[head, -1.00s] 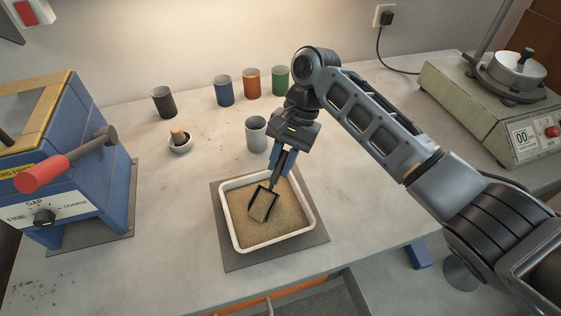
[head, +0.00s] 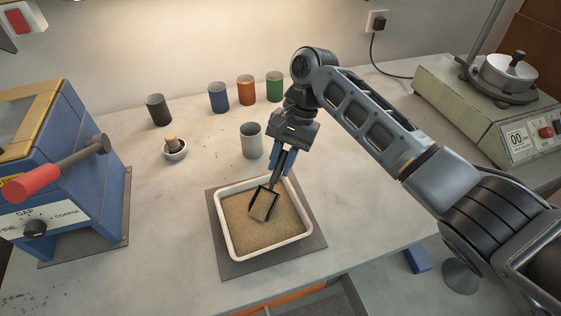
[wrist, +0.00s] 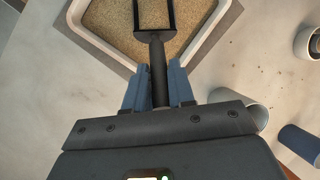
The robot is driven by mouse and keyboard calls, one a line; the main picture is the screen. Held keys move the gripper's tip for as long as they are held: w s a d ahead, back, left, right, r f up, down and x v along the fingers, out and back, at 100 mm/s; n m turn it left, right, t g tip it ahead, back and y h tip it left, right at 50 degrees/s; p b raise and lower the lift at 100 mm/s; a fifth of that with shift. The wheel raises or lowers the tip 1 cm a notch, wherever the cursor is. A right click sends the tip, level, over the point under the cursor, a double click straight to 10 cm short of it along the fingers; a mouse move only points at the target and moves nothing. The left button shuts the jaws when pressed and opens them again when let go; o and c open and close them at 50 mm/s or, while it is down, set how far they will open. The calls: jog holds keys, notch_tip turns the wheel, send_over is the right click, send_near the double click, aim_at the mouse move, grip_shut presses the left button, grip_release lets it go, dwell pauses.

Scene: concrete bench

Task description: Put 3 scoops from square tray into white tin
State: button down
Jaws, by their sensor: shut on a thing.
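My gripper (head: 282,160) is shut on the handle of a black scoop (head: 264,204). The scoop hangs tilted over the sand in the square tray, and its pan looks filled with sand-coloured material. I cannot tell whether the scoop touches the sand. The white square tray (head: 228,239) sits on a dark mat. The white tin (head: 251,142) stands open behind the tray, just left of my gripper; its inside is mostly hidden. In the wrist view the scoop handle (wrist: 158,68) runs from between my fingers towards the tray (wrist: 98,42).
Black (head: 158,110), blue (head: 218,97), orange (head: 246,90) and green (head: 275,87) tins stand at the back.

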aim_at(272, 180)
jog(key=shift+s+a+p, duration=0.4)
jog(key=shift+s+p, duration=0.25)
jog(key=shift+p, duration=0.15)
jog(key=shift+s+a+p, duration=0.35)
jog(key=shift+s+p, duration=0.3)
jog(key=shift+p, duration=0.15)
dwell(0.5)
jog(key=shift+r+g+y+p, duration=0.65)
jog(key=shift+r+g+y, duration=0.15)
jog(key=shift+r+g, duration=0.65)
jog(key=shift+r, duration=0.2)
jog(key=shift+r, duration=2.7)
